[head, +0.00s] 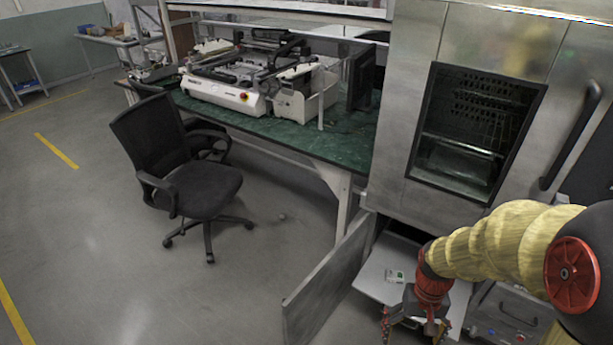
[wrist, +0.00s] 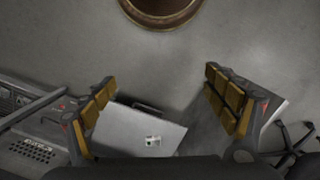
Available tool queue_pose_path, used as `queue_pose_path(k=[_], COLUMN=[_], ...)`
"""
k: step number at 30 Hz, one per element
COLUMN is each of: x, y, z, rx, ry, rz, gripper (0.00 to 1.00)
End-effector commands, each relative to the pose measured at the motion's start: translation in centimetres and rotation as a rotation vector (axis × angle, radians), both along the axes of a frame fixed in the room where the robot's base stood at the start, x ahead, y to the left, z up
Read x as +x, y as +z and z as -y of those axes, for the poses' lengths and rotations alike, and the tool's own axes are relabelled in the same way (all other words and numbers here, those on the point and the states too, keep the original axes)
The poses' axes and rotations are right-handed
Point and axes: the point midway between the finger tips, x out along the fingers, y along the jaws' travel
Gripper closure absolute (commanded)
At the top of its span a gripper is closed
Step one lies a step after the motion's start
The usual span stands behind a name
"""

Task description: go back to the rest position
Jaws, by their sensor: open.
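My gripper (head: 412,328) is at the lower right of the head view, pointing down with its fingers apart. In the wrist view its two yellow-padded fingers (wrist: 165,102) stand wide apart with nothing between the pads. A pale flat shelf (head: 375,285) lies below and behind the gripper in the head view. A small white item with green and red marks (head: 395,276) lies on it, apart from the gripper. The same shelf (wrist: 120,130) and item (wrist: 152,141) show beyond the fingers in the wrist view.
A steel cabinet (head: 413,30) with a dark window stands behind my arm. An open grey door panel (head: 325,285) stands left of the shelf. A green-topped bench (head: 345,143) holds machines. A black chair (head: 200,187) stands at left. The floor between chair and door is clear.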

Motion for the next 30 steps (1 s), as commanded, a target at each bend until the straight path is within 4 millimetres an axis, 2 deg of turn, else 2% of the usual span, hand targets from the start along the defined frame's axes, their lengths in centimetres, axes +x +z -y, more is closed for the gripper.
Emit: queue_pose_path(k=[1, 6, 12, 18, 24, 30], x=[-0.5, -2.6, -4.5, -5.4, -6.1, -6.5], y=[2.1, 7.8, 13.6, 19.2, 24.1, 25.9], z=[-0.5, -2.1, -3.8, -5.1, -6.2, -6.9], rx=[-0.003, -0.008, -0.019, -0.035, -0.045, -0.044], ry=[0.007, 0.032, 0.067, 0.108, 0.145, 0.167], rz=[0.021, 0.080, 0.204, 0.396, 0.561, 0.624], gripper=[0.14, 0.14, 0.14, 0.14, 0.14, 0.14])
